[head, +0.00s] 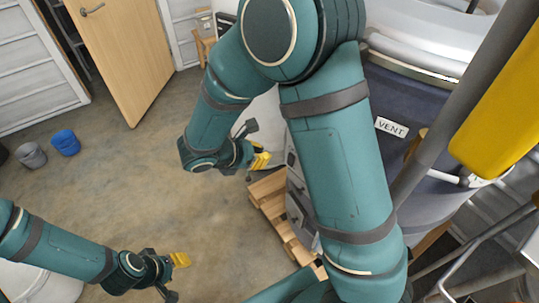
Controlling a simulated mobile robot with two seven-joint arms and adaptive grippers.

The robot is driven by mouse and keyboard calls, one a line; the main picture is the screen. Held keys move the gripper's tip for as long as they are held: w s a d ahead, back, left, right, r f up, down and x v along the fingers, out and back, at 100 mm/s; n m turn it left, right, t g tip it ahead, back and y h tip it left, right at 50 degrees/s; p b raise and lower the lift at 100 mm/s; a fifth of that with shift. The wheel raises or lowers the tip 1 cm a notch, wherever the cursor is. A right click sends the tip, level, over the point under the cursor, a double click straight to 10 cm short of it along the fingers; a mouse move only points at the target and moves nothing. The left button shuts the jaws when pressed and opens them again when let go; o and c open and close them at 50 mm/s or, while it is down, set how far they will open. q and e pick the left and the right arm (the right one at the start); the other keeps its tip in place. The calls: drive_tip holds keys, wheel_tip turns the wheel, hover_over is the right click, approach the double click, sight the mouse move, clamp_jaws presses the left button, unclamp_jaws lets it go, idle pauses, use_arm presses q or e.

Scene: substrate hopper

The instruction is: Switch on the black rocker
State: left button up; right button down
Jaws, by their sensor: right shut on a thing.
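My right gripper (260,159), with yellow fingertips, is near the middle of the head view, just left of a grey cabinet front (292,160). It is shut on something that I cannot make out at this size. Whether it touches the cabinet is not clear. I cannot pick out the black rocker; my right arm covers much of the machine. My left gripper (180,261), also yellow-tipped, is low at the left over bare floor, away from the machine. Whether it is open or shut is unclear.
A dark hopper body with a VENT label (391,126) stands at the right, beside grey and yellow posts (500,95). Wooden pallet slats (268,190) lie below the cabinet. A blue bucket (65,143) and a grey bucket (31,155) stand at the left. The floor between is clear.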

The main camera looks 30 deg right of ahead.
drive_tip(key=shift+v, duration=1.3)
drive_tip(key=shift+d+r, duration=0.1)
drive_tip(key=shift+r, duration=0.05)
